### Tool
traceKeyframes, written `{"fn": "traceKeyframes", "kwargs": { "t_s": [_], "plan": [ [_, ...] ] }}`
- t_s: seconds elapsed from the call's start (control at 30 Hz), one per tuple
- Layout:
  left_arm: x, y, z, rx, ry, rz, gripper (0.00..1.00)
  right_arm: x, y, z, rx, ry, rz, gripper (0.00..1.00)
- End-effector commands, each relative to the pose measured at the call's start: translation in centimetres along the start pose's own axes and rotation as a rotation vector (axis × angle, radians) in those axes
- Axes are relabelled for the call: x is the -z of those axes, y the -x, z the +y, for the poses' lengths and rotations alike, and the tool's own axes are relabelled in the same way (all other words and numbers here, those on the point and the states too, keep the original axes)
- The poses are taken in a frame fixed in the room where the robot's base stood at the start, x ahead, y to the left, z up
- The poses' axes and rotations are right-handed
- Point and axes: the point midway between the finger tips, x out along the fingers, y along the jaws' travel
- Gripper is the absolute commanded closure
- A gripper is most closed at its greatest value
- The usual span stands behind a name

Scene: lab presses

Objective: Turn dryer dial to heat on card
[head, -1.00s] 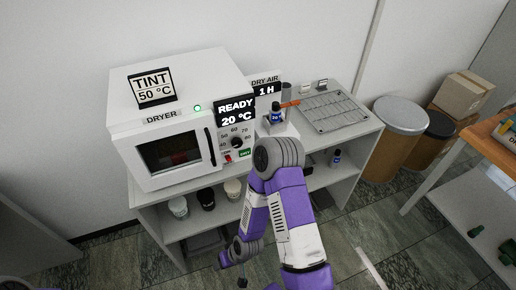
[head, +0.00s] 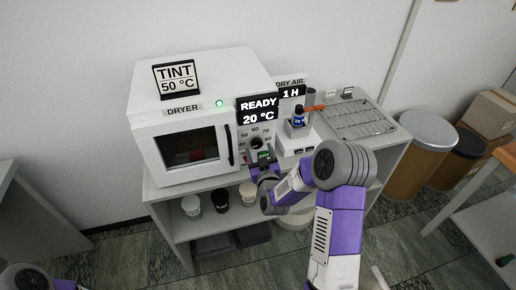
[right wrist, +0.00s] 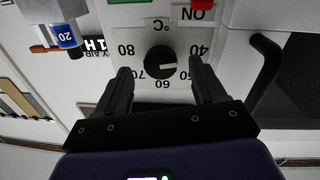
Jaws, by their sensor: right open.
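The dryer (head: 190,122) is a white box with a dark window on the shelf unit. Its black dial (head: 256,143) is on the panel below the display reading READY 20 °C (head: 258,109). The card (head: 176,79) on top reads TINT 50 °C. My right gripper (head: 264,157) is in front of the panel, just below the dial. In the right wrist view, upside down, the dial (right wrist: 160,62) lies between the open fingers of my right gripper (right wrist: 160,70), with gaps on both sides. Its white mark points right, towards the 40–50 side. My left gripper is not in view.
The dryer's door handle (right wrist: 265,70) is close beside one finger. A red switch (right wrist: 203,4) marked ON is near the dial. A small blue-labelled bottle (head: 298,118) stands right of the dryer by a DRY AIR sign. A wire rack (head: 362,118) lies further right.

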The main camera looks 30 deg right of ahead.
Motion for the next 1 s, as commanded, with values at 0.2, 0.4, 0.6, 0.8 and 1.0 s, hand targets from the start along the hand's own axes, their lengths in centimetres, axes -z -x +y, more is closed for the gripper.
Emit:
{"fn": "traceKeyframes", "kwargs": {
  "t_s": [0.2,0.4,0.6,0.8,1.0],
  "plan": [
    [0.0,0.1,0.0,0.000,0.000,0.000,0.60,-0.1,-2.2,-0.1,0.001,-0.001,-0.001,0.30],
    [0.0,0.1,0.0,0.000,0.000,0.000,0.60,-0.1,-2.6,-0.1,0.002,-0.001,-0.002,0.30],
    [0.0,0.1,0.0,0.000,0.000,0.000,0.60,-0.1,-2.6,-0.1,0.002,-0.001,-0.002,0.38],
    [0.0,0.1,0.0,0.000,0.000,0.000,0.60,-0.1,-2.6,-0.1,0.002,-0.001,-0.002,0.69],
    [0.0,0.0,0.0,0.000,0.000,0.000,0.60,-0.1,-2.6,-0.1,0.002,-0.003,-0.002,0.87]
  ]
}}
